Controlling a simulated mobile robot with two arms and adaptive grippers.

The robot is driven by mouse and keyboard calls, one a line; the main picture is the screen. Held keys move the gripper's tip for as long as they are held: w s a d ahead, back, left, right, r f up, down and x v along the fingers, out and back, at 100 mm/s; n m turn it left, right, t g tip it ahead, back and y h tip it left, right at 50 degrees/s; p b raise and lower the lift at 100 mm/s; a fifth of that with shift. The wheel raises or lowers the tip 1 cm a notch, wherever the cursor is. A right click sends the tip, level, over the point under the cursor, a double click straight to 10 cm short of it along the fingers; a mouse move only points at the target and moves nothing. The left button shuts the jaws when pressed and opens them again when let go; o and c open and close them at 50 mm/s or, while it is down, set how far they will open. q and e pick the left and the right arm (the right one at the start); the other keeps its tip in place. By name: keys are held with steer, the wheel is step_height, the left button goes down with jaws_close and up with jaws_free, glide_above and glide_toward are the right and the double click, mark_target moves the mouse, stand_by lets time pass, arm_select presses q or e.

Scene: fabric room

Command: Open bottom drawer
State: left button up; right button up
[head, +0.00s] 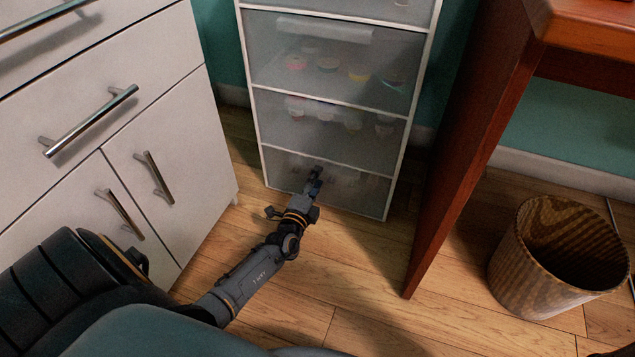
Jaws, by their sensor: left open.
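A tall narrow drawer unit with a white frame and translucent grey fronts stands in the middle of the head view. Its bottom drawer (350,194) is closed, level with the drawers above. My left gripper (314,178) is open in front of the upper middle of that drawer. It covers the place where a handle would be, so I cannot tell whether it touches the drawer. The second drawer from the bottom (375,149) is closed, with small jars showing faintly through its front. My right gripper is not in view.
A white cabinet (185,75) with metal handles stands close on the left. A reddish wooden desk (470,130) stands on the right. The wooden floor (375,285) before the drawers is clear apart from my arm.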

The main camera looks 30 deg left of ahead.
arm_select(q)
steer(key=shift+w+a, duration=0.2)
steer(key=shift+w, duration=0.5)
jaws_close()
